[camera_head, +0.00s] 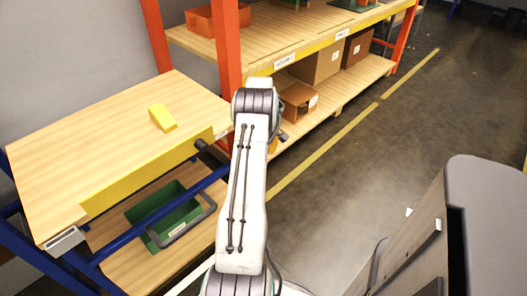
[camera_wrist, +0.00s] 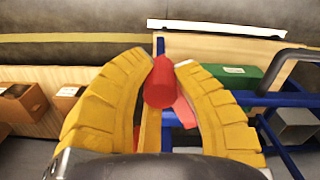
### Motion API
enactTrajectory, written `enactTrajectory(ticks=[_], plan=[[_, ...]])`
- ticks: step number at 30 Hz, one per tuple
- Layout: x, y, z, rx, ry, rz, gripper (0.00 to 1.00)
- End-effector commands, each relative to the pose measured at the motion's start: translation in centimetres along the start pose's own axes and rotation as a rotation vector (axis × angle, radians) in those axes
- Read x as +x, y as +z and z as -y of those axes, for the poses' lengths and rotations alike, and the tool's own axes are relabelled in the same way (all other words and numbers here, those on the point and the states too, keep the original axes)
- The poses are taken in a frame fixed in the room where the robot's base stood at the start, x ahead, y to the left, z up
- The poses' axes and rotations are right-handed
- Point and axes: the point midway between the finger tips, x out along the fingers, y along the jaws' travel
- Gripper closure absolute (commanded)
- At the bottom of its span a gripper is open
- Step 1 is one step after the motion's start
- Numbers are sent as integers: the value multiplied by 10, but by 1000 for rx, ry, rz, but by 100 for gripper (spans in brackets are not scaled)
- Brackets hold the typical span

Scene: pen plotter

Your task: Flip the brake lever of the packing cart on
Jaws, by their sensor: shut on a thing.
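The packing cart stands at the left in the head view, with a wooden top (camera_head: 60,165), a yellow front edge and a blue frame. In the wrist view the two yellow fingers of my gripper (camera_wrist: 160,72) close around a red cylinder (camera_wrist: 159,86), apparently the grip of the brake lever. A flatter red piece (camera_wrist: 183,112) shows just behind it, beside the cart's blue frame (camera_wrist: 285,99). The lever's lower part is hidden by my fingers. In the head view my arm hides the lever and most of my gripper, so the lever's angle cannot be told.
A yellow wedge-shaped block (camera_head: 162,117) lies on the cart top. A green bin (camera_head: 165,212) sits on the cart's lower shelf. Behind stands an orange-post rack (camera_head: 228,45) with cardboard boxes (camera_head: 318,64).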

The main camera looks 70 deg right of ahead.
Motion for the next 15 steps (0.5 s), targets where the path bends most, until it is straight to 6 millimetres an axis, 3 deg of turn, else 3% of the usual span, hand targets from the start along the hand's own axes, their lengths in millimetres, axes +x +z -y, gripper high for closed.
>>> enactTrajectory(ticks=[2,3,11,15], plan=[[3,3,0,5,-4,2,100],[3,3,0,5,-4,2,72],[1,1,0,3,0,0,49],[1,1,0,3,1,0,47]])
